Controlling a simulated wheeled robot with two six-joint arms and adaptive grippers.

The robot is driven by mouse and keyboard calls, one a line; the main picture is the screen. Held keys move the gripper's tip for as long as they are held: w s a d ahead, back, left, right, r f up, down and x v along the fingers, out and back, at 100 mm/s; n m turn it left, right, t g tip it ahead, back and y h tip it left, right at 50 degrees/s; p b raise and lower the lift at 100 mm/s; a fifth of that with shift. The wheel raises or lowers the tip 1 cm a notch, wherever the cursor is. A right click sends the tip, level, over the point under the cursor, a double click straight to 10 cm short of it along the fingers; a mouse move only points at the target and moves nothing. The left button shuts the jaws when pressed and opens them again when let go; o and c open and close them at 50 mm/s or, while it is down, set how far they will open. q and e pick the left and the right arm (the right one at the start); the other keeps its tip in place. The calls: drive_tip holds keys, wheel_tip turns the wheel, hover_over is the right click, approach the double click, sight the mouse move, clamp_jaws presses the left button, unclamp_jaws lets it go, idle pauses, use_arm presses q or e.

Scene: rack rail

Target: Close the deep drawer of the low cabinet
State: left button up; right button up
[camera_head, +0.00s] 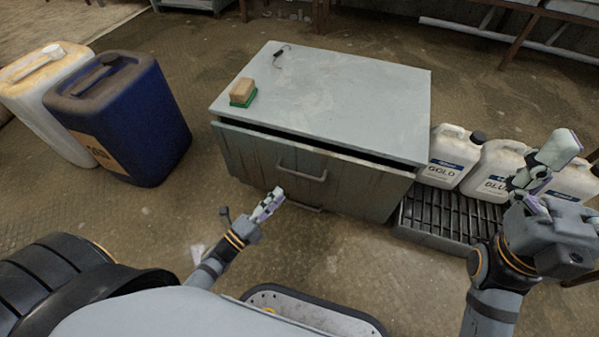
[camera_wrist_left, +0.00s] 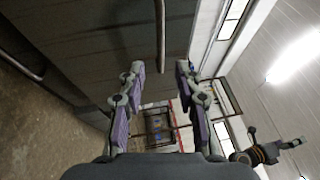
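The low grey cabinet (camera_head: 345,92) stands in the middle of the head view. Its upper drawer (camera_head: 250,155) sits a little out, with a dark gap between its front and the cabinet top. This drawer has a bar handle (camera_head: 302,172); a second handle (camera_head: 305,207) shows lower down. My left gripper (camera_head: 276,194) is in front of the cabinet, near the handles. In the left wrist view its fingers (camera_wrist_left: 160,80) are apart and empty, and a handle bar (camera_wrist_left: 160,35) shows beyond them, between the tips. My right gripper (camera_head: 545,172) is raised at the right, open and away from the cabinet.
A sponge (camera_head: 242,91) and a small dark item (camera_head: 282,51) lie on the cabinet top. A blue canister (camera_head: 130,120) and a white one (camera_head: 35,110) stand left. Floor before the cabinet is clear.

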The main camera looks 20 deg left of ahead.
sight(299, 173)
use_arm(q)
drive_tip(key=b+x, duration=0.2)
drive_tip(key=x, duration=0.8)
drive_tip(key=shift+w, duration=0.1)
drive_tip(key=shift+c, duration=0.4)
clamp_jaws()
